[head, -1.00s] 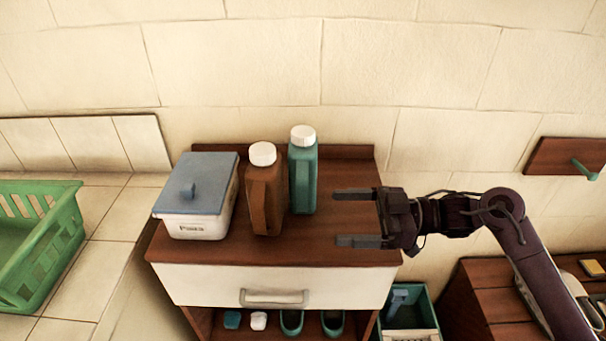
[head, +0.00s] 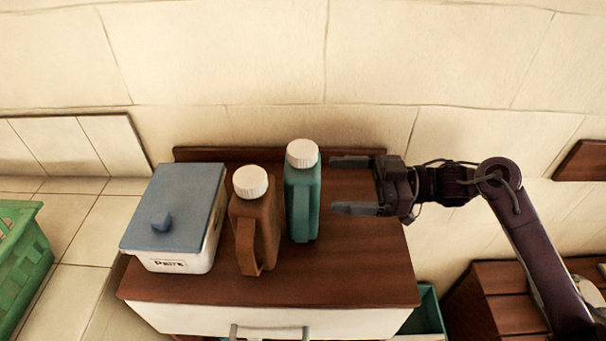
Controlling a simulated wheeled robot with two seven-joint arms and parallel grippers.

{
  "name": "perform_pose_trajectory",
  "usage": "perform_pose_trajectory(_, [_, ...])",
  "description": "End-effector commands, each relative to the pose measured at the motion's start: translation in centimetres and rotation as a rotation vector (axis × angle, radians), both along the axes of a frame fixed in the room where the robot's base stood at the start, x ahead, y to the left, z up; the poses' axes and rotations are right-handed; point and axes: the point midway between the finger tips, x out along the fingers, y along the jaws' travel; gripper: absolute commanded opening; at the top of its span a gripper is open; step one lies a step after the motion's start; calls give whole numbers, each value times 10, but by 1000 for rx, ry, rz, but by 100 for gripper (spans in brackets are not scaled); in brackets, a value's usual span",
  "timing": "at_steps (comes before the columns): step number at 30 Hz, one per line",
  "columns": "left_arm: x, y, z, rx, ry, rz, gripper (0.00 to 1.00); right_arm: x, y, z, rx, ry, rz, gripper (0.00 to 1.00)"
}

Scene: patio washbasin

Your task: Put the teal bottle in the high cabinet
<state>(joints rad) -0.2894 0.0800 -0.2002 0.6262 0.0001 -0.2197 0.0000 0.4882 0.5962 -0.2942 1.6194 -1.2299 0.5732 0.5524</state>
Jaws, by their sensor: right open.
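The teal bottle (head: 303,196) with a white cap stands upright on the brown top of a small drawer cabinet (head: 330,285). My right gripper (head: 342,185) is open and empty, just to the right of the bottle. Its two fingers point left at the bottle, with a small gap between fingertips and bottle. I do not see a high cabinet that I can identify in this view. My left gripper is not in view.
A brown bottle (head: 256,225) with a white cap and a handle stands close left of the teal bottle. Left of it is a white box with a blue lid (head: 180,205). A green basket (head: 20,260) is at the far left. The top's right side is clear.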

Motion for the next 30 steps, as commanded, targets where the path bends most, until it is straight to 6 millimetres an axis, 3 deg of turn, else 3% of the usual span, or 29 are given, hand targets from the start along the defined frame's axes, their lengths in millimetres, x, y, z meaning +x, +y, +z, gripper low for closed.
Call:
perform_pose_trajectory(5, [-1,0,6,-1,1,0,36,0,14,2,2,1,3,88])
perform_pose_trajectory(13, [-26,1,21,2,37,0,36,-2,48,6,3,2,3,88])
perform_pose_trajectory(18, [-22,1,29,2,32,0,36,-2,71,4,2,1,1,88])
perform_pose_trajectory(27, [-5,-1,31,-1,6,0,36,-2,78,1,0,0,0,88])
perform_pose_trajectory(30, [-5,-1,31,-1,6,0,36,-2,78,1,0,0,0,78])
